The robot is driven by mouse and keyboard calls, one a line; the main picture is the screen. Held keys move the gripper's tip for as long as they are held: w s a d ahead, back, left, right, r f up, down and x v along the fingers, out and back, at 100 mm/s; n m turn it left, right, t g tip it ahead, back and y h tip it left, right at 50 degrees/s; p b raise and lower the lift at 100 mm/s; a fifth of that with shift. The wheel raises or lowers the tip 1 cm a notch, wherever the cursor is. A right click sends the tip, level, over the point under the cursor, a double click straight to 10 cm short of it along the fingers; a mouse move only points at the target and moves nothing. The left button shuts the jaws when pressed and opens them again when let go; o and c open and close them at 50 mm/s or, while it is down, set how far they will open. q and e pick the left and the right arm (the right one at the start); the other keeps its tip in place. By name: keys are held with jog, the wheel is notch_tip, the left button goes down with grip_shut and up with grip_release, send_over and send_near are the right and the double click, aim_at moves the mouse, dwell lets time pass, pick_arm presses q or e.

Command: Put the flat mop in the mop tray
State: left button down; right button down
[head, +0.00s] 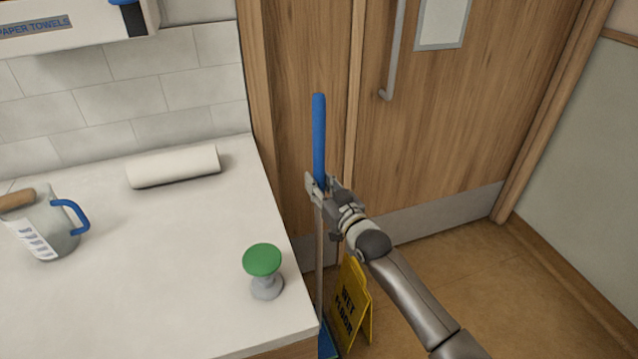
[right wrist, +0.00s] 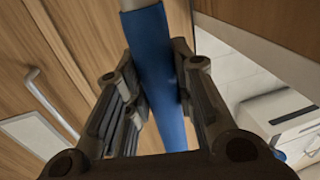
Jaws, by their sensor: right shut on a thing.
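The flat mop (head: 319,130) stands about upright beside the counter's right edge, with a blue grip on top and a thin grey shaft below. My right gripper (head: 319,187) is shut around the handle near the lower end of the blue grip. In the right wrist view the blue grip (right wrist: 158,55) of the mop passes between the fingers of my right gripper (right wrist: 160,85). A blue piece (head: 327,340) shows at the floor by the counter's corner, mostly cut off. I cannot tell whether it is the mop head or the mop tray. My left gripper is not in view.
A yellow wet floor sign (head: 352,302) stands close to the shaft. The white counter (head: 170,280) holds a green-topped knob (head: 263,262), a jug (head: 47,225) and a white roll (head: 173,166). A wooden door (head: 450,120) is behind. Floor (head: 510,300) at right is clear.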

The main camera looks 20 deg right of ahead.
jog(key=shift+r, duration=0.1)
jog(key=c, duration=1.2)
grip_release()
jog(key=shift+f, duration=0.2)
jog(key=shift+r, duration=0.1)
jog(key=v, duration=1.2)
